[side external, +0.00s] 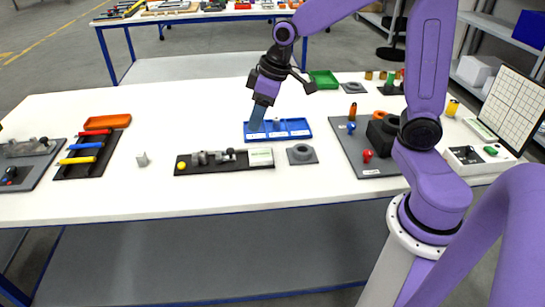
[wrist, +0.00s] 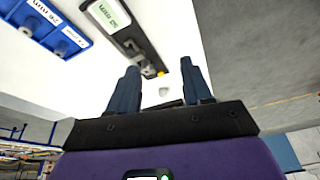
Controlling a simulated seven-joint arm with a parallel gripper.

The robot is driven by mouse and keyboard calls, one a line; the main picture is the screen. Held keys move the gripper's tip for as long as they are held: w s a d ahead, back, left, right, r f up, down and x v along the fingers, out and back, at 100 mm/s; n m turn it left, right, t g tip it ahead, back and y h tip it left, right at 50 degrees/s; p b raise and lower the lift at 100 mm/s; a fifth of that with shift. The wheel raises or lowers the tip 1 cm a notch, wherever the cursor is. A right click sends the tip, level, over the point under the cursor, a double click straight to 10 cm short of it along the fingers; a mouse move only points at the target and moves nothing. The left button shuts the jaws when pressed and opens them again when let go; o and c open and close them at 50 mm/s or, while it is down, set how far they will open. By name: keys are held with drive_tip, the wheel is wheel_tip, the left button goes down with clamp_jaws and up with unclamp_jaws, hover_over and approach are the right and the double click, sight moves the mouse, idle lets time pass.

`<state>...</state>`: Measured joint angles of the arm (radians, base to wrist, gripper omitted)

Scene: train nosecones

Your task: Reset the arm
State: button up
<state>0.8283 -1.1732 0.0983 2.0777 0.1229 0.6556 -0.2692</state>
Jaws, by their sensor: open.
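My gripper (side external: 257,119) points down with its dark blue fingers just over the left part of the blue tray (side external: 296,133). In the wrist view, the two fingers of my gripper (wrist: 160,67) stand apart with nothing held between them. The blue tray (wrist: 38,10) shows at the upper left there, with small grey parts in its labelled compartments. From the side I cannot tell whether the fingertips touch anything in the tray.
A black fixture board (side external: 227,167) with a yellow knob lies in front of the tray. A grey pad (side external: 302,160) with a ring lies right of it. A grey board (side external: 350,148) is right.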

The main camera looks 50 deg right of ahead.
drive_tip(key=s+a+f+n+g, duration=0.1)
drive_tip(key=s+n, duration=0.2)
drive_tip(key=s, duration=0.9)
drive_tip(key=s+a+n+g+h, duration=0.1)
drive_tip(key=s+n, duration=0.2)
drive_tip(key=s, duration=1)
drive_tip(key=shift+s+f+n+g+h, duration=0.2)
drive_tip(key=shift+f+n+g+h, duration=0.1)
drive_tip(key=shift+f+g, duration=0.1)
